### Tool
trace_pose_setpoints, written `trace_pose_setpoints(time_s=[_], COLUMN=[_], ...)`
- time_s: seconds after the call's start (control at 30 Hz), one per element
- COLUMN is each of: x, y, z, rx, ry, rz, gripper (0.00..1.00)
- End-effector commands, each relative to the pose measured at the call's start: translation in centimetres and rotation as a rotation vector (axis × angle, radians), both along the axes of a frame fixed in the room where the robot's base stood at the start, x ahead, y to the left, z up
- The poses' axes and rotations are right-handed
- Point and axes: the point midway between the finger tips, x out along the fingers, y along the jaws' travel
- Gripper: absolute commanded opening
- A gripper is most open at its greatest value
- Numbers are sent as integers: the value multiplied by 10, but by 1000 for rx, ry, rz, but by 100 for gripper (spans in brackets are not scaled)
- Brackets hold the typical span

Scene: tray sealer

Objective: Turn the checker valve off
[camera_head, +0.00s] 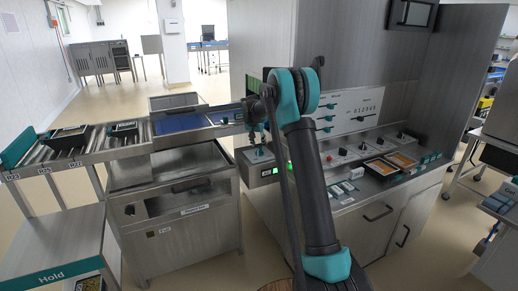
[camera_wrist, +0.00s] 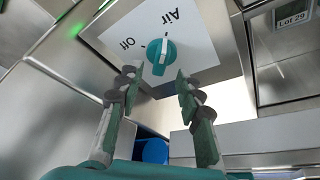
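A teal knob (camera_wrist: 159,58) sits on a white plate (camera_wrist: 205,42) lettered "Air" and "Off" in the wrist view. I take it for the checker valve. Its pale pointer line appears to face the "Air" side; "Off" lies to its left in the picture. My gripper (camera_wrist: 157,78) is open, its two fingers apart on either side just short of the knob, with nothing between them. In the head view my gripper (camera_head: 257,148) hangs over a small grey box (camera_head: 262,176) beside the conveyor; the knob is hard to make out there.
A green light (camera_head: 290,166) glows near the box. To the right is a console with several teal switches, small trays (camera_head: 391,163) and a vertical panel (camera_head: 350,112). A roller conveyor (camera_head: 95,148) with black trays runs left. My arm hides part of the console.

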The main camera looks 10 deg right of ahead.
Motion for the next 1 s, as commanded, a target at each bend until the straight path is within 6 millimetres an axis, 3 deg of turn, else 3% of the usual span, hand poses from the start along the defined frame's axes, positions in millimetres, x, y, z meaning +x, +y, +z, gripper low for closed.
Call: trace_pose_setpoints(time_s=[0.23, 0.63, 0.9, 1.0], x=[11, 12, 12, 12], y=[-5, -6, -6, -6], z=[-28, -34, -34, -34], rx=[0, 0, 0, 0], ry=[0, 0, 0, 0], rz=[1, 1, 0, 0], gripper=[36, 36, 3, 0])
